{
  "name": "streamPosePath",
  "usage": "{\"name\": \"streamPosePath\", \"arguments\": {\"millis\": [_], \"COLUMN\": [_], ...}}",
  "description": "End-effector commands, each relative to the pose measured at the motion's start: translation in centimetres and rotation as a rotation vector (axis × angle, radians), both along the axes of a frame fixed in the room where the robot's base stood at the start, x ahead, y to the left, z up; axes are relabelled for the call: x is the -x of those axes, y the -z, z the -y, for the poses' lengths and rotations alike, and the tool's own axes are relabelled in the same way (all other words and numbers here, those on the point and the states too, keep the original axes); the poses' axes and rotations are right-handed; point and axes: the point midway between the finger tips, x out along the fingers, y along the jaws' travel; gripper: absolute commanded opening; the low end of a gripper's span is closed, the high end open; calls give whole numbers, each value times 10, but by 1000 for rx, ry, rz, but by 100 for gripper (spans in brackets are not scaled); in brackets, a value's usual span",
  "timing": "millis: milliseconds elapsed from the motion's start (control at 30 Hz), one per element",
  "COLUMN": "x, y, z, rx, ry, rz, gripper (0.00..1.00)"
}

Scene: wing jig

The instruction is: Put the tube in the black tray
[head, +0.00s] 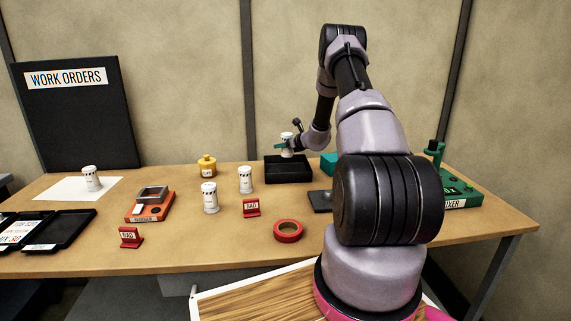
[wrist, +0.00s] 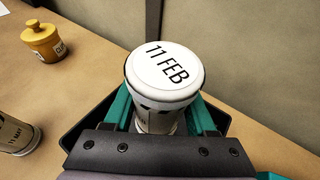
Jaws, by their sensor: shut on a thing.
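My gripper (head: 285,147) (wrist: 160,118) is shut on a white tube (head: 288,151) with dark markings. In the wrist view the tube's white lid (wrist: 165,72) reads "11 FEB", and the green fingers grip the tube's sides below the lid. The tube is upright. A black tray (head: 288,172) stands at the back middle of the table, and the tube shows just above its rim in the head view. In the wrist view the black tray (wrist: 78,133) shows around and under the gripper. The tube's bottom is hidden, so I cannot tell if it touches the tray floor.
Other white tubes stand on the table (head: 210,198) (head: 245,180) and on a white sheet (head: 92,179). A yellow pot (head: 207,166) is left of the black tray. Red signs, a red tape roll (head: 288,231) and flat black trays (head: 68,229) lie nearer the front.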

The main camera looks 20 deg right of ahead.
Motion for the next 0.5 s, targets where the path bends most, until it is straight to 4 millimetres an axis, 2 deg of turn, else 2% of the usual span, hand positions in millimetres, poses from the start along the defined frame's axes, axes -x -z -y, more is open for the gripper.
{"name": "streamPosePath", "arguments": {"millis": [33,100,367,500], "x": [1,1,0,1], "y": [13,25,48,68], "z": [0,0,-1,-1], "rx": [-1,-3,0,-1], "ry": [0,0,0,0], "rz": [-3,-3,0,-1], "gripper": [0,0,0,0]}}
